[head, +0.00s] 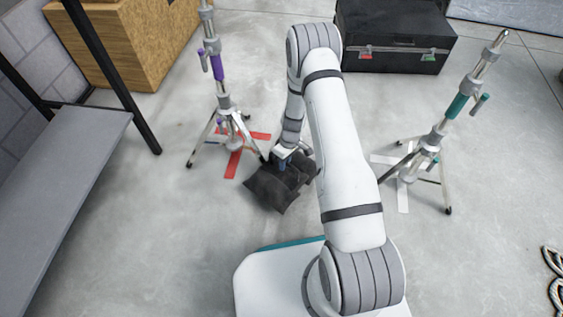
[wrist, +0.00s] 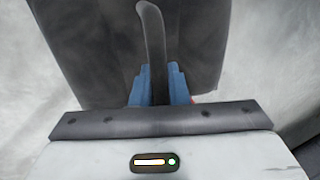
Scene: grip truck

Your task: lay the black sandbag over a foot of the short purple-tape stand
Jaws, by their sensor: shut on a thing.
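The black sandbag (head: 272,189) hangs or rests low near the floor, right of and in front of the purple-tape stand (head: 217,68). My gripper (head: 283,162) is shut on its strap; the wrist view shows the blue fingers (wrist: 158,88) closed around the strap (wrist: 152,40), with the dark bag (wrist: 95,60) behind. The stand is upright, its feet spread over a red tape cross (head: 234,160). One foot reaches toward the bag's upper left edge. I cannot tell whether the bag touches that foot or the floor. My arm may hide part of the bag's right side.
A teal-tape stand (head: 457,105) stands at the right over white tape (head: 403,195). A black case (head: 394,40) and a wooden box (head: 135,45) are at the back. A grey shelf (head: 60,190) borders the left. Coiled cable (head: 556,290) lies at the lower right.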

